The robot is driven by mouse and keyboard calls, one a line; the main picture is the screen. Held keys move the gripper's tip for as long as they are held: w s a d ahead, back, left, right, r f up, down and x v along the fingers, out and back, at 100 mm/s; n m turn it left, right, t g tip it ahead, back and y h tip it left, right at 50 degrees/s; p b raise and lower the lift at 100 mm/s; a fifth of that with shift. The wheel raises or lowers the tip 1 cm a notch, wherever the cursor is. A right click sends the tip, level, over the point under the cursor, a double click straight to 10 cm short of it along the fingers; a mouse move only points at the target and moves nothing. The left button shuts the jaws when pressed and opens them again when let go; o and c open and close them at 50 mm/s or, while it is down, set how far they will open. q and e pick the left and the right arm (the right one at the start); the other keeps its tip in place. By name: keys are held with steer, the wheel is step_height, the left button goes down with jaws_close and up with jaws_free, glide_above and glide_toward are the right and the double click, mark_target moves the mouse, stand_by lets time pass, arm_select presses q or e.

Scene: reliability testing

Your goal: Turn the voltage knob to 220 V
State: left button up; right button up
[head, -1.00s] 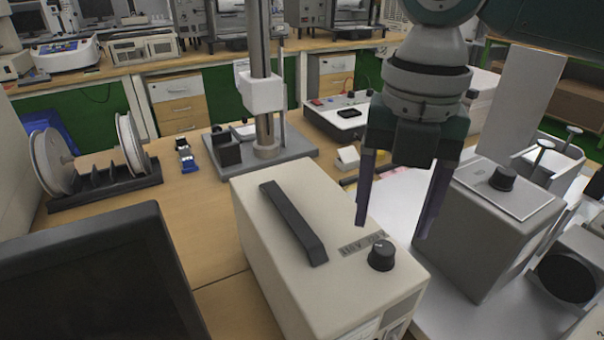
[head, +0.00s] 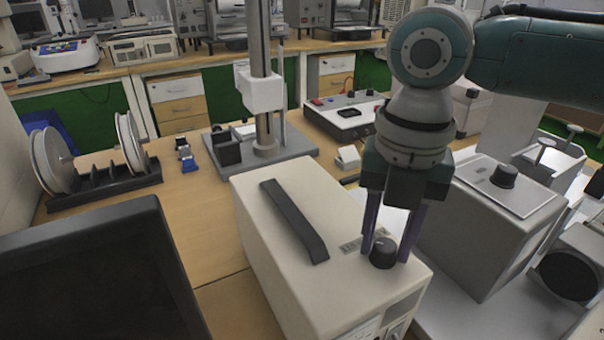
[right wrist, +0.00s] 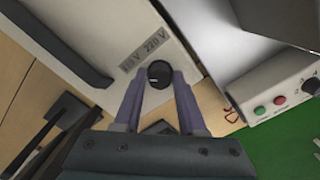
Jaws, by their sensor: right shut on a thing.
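The black voltage knob (head: 383,252) stands on the top face of a cream power box (head: 262,232), near its front right corner. My right gripper (head: 387,246) points down with its two purple fingers on either side of the knob, shut on it. In the right wrist view the knob (right wrist: 159,73) sits between the fingertips, with a small pale mark at its lower left. The voltage label (right wrist: 144,51) beside it reads 220 V at its right; its left marking is hard to read. In the head view the gripper partly covers the label. My left gripper is not in view.
A black handle (head: 293,220) rises from the box top, left of the knob. A grey box with its own black knob (head: 503,176) stands close on the right. A stand (head: 263,110) is behind, and a dark screen (head: 100,275) fills the lower left.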

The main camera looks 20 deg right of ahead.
jaws_close()
steer(key=shift+r, duration=0.1)
steer(key=shift+r+m+p, duration=0.1)
steer(key=shift+m+p, duration=0.6)
steer(key=shift+p, duration=0.25)
steer(key=m+p, duration=0.2)
steer(key=shift+r+p, duration=0.1)
steer(key=shift+p, duration=0.25)
steer(key=m+p, duration=0.2)
steer(key=m, duration=0.2)
steer(key=shift+p, duration=0.4)
steer(key=m+p, duration=0.3)
steer(key=m, duration=0.2)
steer(key=m+p, duration=0.1)
steer(key=m, duration=0.1)
steer(key=m+p, duration=0.1)
steer(key=m, duration=0.1)
steer(key=shift+f+m, duration=0.2)
steer(key=shift+m, duration=0.6)
